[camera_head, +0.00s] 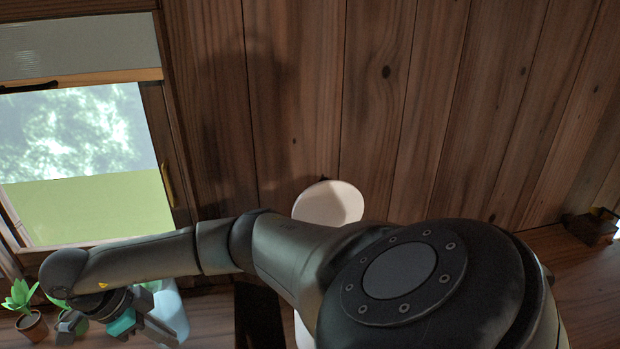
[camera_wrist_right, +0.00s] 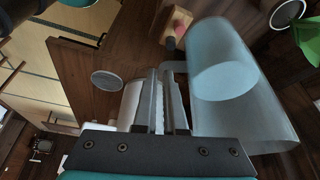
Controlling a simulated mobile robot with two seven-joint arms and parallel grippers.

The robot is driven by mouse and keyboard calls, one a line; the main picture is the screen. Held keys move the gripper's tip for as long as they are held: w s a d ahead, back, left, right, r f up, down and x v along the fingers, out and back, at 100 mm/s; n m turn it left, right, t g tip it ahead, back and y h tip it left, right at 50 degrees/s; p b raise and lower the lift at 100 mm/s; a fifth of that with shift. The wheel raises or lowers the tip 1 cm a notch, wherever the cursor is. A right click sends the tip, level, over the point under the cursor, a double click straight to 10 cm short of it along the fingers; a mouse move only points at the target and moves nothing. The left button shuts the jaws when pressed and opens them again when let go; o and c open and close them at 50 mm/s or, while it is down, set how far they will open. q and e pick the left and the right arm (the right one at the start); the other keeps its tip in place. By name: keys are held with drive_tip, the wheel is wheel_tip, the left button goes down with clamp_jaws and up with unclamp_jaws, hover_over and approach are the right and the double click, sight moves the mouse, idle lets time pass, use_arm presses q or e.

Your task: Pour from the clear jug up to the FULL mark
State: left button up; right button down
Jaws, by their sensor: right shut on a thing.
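The clear jug (camera_wrist_right: 265,105) is a pale blue, see-through vessel at the right of the right wrist view. In the head view the jug (camera_head: 172,308) shows at the lower left, partly behind my gripper. My right gripper (camera_wrist_right: 166,75) is shut on the jug at its handle side; the fingers hide most of the handle. In the head view my right gripper (camera_head: 115,328) is at the lower left, at the end of the arm that crosses the picture. I cannot tell the jug's tilt or liquid level. No FULL mark is readable. My left gripper is not in view.
Potted plants (camera_head: 25,312) stand left of the jug below the window (camera_head: 85,165). A white rounded object (camera_head: 330,203) stands behind my arm against the plank wall. The right wrist view shows a white cylinder (camera_wrist_right: 130,102), a grey disc (camera_wrist_right: 107,80) and a small wooden block (camera_wrist_right: 172,22).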

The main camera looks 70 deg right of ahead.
drive_tip(key=s+d+f+m+y+p, duration=0.1)
drive_tip(key=s+d+m+y+p, duration=0.2)
drive_tip(key=m, duration=0.7)
drive_tip(key=s+d+f+m+y+p, duration=0.2)
drive_tip(key=s+d+m+y+p, duration=0.1)
drive_tip(key=d+m, duration=0.5)
drive_tip(key=shift+d+m+y+p, duration=0.15)
drive_tip(key=shift+m+y+p, duration=0.5)
drive_tip(key=shift+m, duration=0.75)
